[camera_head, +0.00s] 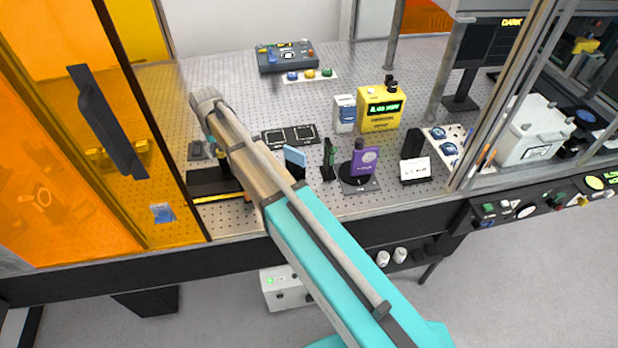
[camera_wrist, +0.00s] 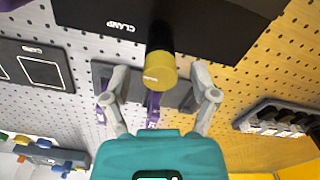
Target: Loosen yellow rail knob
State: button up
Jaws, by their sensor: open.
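The yellow rail knob (camera_wrist: 160,70) shows in the wrist view as a yellow round cap on a dark stem. It projects from a dark plate (camera_wrist: 215,22) marked CLAMP. My gripper (camera_wrist: 160,84) is open, with one grey finger on each side of the knob. Gaps show between the knob and both fingers; I cannot tell the remaining distance in depth.
In the head view an orange panel with a black handle (camera_head: 107,120) stands left of my arm. A blue-faced plate (camera_head: 295,156), a purple device (camera_head: 364,162) and a yellow instrument (camera_head: 381,108) stand to the right. The perforated table (camera_head: 225,75) has free room behind.

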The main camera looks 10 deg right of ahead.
jog(key=m, duration=1.2)
jog(key=shift+m, duration=0.3)
notch_tip(320, 180, up, 14)
jog(key=p, duration=1.4)
jog(key=s+d+f+n+b, duration=0.4)
jog(key=s+d+f+b, duration=0.2)
jog(key=s+d, duration=0.3)
jog(key=s+d+f+n+b, duration=0.4)
jog(key=s+d, duration=0.6)
jog(key=d, duration=0.5)
jog(key=shift+f+b, duration=1.4)
